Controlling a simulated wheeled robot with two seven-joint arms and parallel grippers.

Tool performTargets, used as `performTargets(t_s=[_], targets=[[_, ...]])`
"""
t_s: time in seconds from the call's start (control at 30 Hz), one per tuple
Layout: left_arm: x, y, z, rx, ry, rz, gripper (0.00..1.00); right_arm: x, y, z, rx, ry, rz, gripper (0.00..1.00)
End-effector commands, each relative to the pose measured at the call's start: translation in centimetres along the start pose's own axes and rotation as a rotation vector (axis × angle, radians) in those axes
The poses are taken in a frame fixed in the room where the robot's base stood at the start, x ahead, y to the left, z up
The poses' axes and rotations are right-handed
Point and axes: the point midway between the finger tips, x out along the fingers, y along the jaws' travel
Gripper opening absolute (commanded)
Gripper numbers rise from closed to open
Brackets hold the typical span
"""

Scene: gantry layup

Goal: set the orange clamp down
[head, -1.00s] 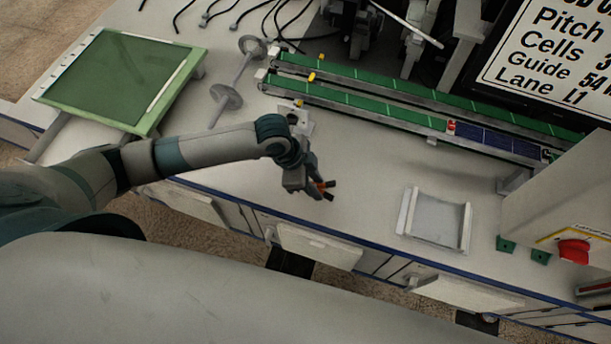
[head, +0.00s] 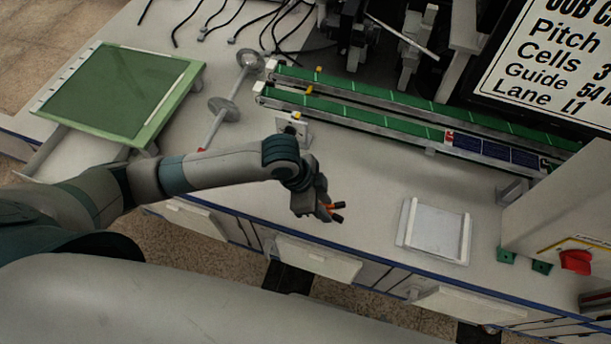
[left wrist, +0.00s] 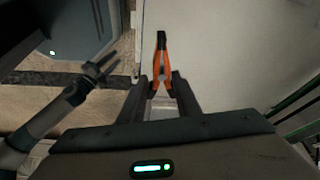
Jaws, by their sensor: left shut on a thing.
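The orange clamp (left wrist: 164,66), with orange handles and a dark tip, is held between the two fingers of my left gripper (left wrist: 161,88). In the head view the clamp (head: 331,207) shows only as a small orange and dark piece at the tip of my left gripper (head: 326,210). They are over the pale bench top (head: 365,190), near its front edge. I cannot tell whether the clamp touches the bench. My right gripper (left wrist: 101,68) shows in the left wrist view, fingers apart and empty, over the floor side.
A shallow pale tray (head: 404,222) lies to the right of the clamp. Green conveyor rails (head: 380,122) run behind it. Bench between clamp and tray is clear.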

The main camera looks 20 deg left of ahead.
Motion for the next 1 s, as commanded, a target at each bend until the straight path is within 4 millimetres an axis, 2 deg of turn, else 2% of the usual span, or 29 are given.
performTargets(t_s=[0.17,0.27,0.47,0.7,0.83,1.0], targets=[[-0.9,-0.9,0.2,-0.065,0.0,-0.028,0.07,0.0,0.0,0.1,0.0,-0.001,0.0,0.31],[-2.0,-2.2,0.3,-0.155,0.001,-0.066,0.07,0.0,0.0,0.1,0.0,-0.002,0.0,0.31],[-5.9,-5.8,1.2,-0.447,0.003,-0.189,0.07,0.0,0.0,0.1,0.0,-0.003,0.0,0.31],[-11.8,-10.0,3.2,-0.876,0.004,-0.367,0.07,0.0,0.0,0.1,0.0,-0.003,0.001,0.31],[-14.2,-11.3,4.3,-1.063,0.003,-0.443,0.07,0.0,0.1,0.1,0.0,-0.003,0.001,0.31],[-16.0,-12.1,5.2,-1.196,0.002,-0.496,0.07,0.0,0.1,0.1,0.0,-0.003,0.001,0.31]])
